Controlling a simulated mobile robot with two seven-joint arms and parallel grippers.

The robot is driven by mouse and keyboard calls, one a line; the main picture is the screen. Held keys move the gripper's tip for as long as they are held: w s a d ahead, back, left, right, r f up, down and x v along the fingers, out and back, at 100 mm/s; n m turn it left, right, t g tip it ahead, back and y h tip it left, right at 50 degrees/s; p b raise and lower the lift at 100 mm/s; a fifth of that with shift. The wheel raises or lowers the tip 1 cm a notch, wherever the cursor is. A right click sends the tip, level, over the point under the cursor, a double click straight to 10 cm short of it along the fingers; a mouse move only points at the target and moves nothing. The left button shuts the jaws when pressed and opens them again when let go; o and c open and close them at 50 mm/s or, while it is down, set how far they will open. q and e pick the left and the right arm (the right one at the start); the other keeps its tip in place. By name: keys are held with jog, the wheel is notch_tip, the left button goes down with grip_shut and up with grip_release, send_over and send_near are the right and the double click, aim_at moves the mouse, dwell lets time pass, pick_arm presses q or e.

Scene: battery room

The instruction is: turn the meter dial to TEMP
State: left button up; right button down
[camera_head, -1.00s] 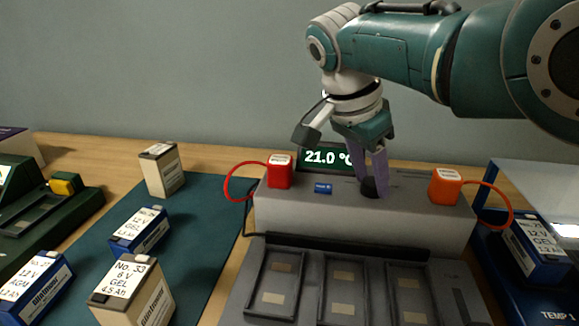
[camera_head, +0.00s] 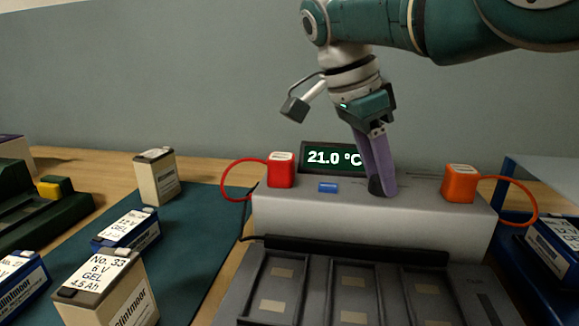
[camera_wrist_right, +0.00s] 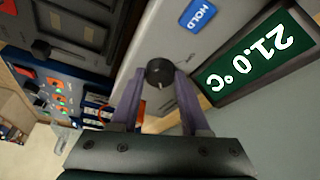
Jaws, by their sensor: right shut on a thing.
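The meter (camera_head: 300,215) is a grey box behind a tray with empty slots. Its display (camera_head: 333,158) reads 21.0 °C. The black dial (camera_head: 376,186) sits on the meter's top, right of the blue button, which reads HOLD (camera_wrist_right: 202,14) in the right wrist view. My right gripper (camera_head: 383,188) points down with its purple fingers shut on the dial. The right wrist view shows the dial (camera_wrist_right: 159,72) between the two fingertips, with a small pale mark on it. The dial's printed labels are not readable. My left gripper is not in view.
A red plug (camera_head: 281,170) and an orange plug (camera_head: 460,184) with looped cables stand at the meter's ends, either side of my right gripper. Several batteries stand on the dark green mat (camera_head: 200,215) at left. A blue tray holds a battery (camera_head: 555,243) at right.

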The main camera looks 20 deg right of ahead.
jog(key=shift+c, duration=1.9)
grip_release()
jog(key=p+v, duration=0.2)
jog(key=v, duration=0.8)
jog(key=shift+p, duration=0.4)
